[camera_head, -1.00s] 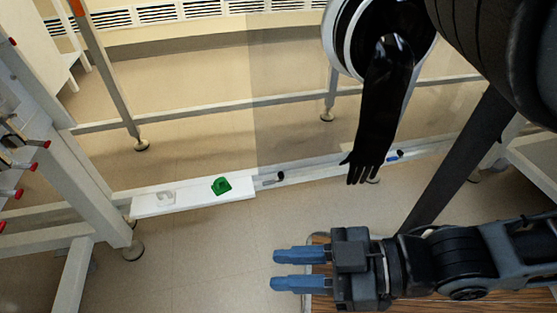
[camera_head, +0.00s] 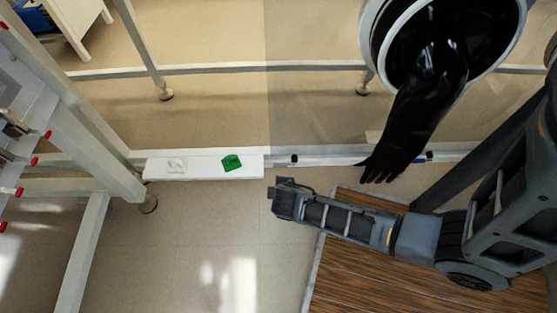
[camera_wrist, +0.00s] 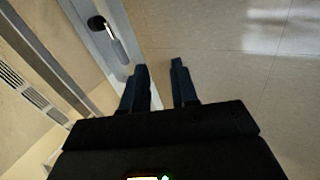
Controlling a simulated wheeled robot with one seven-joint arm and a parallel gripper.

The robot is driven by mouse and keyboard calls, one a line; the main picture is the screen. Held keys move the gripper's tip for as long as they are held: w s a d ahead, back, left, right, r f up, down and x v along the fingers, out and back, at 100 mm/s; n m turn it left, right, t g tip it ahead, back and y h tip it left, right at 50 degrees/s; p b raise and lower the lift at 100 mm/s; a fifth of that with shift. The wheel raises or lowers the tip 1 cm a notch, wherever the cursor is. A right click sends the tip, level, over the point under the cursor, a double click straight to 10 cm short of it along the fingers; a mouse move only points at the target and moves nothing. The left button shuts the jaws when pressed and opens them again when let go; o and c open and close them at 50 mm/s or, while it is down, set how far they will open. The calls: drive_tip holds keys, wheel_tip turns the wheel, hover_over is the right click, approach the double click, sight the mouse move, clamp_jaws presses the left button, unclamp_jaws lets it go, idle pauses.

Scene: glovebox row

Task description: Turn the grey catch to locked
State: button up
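The grey catch (camera_head: 293,159) is small, with a dark knob, and sits on the pale rail just right of the white ledge in the head view. Its lever position is too small to tell. A dark-knobbed catch (camera_wrist: 100,24), which looks like the same one, shows on the rail at upper left in the wrist view. My gripper (camera_wrist: 160,68) is open and empty, its two blue fingers apart over the floor beside the rail. In the head view my gripper (camera_head: 285,200) is just below the catch, apart from it; its fingertips are hidden there.
A green block (camera_head: 231,162) and a small white piece (camera_head: 177,165) are on the white ledge (camera_head: 205,173). A black glove (camera_head: 415,115) hangs from a round port to the right, near a blue catch (camera_head: 425,159). A wooden surface (camera_head: 390,270) lies under my arm. Floor below the ledge is clear.

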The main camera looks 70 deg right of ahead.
sight(281, 165)
drive_tip(key=w+d+r+g+h+p, duration=0.2)
drive_tip(key=w+d+g, duration=0.3)
drive_tip(key=w, duration=0.1)
drive_tip(key=shift+m, duration=0.3)
drive_tip(key=b+x, duration=0.3)
drive_tip(key=x, duration=0.4)
drive_tip(key=shift+s+b, duration=0.25)
drive_tip(key=shift+b, duration=0.1)
clamp_jaws()
